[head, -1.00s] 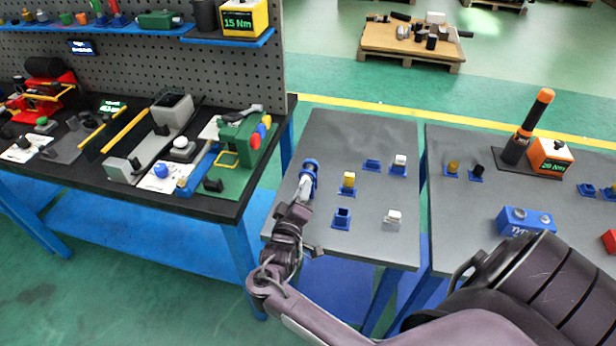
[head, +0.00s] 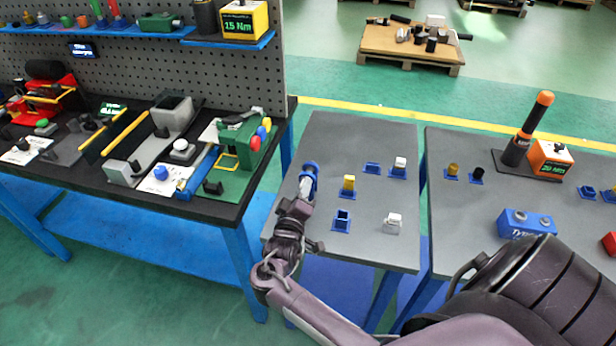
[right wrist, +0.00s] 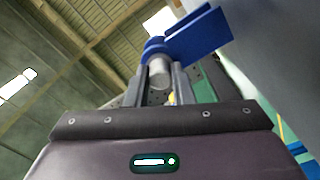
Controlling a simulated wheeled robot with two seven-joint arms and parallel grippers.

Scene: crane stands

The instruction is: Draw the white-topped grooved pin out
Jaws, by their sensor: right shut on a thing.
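My right gripper (head: 306,187) is at the left edge of the middle grey table, right in front of a blue holder (head: 310,168). In the right wrist view its two fingers (right wrist: 159,84) are shut on a pale grey-white cylindrical pin end (right wrist: 160,73). That pin end runs into the round part of the blue holder (right wrist: 200,36). The pin's grooves and its far part are hidden. Other white-topped pieces stand on this table, one in a blue base (head: 400,163) and one nearer the front (head: 393,221). My left gripper does not show.
Also on the middle table (head: 340,140) are a yellow-topped piece (head: 349,183), an empty-looking blue socket (head: 342,219) and a low blue base (head: 373,167). A workbench (head: 226,206) with fixtures stands at the left. The right table holds a blue box (head: 525,223).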

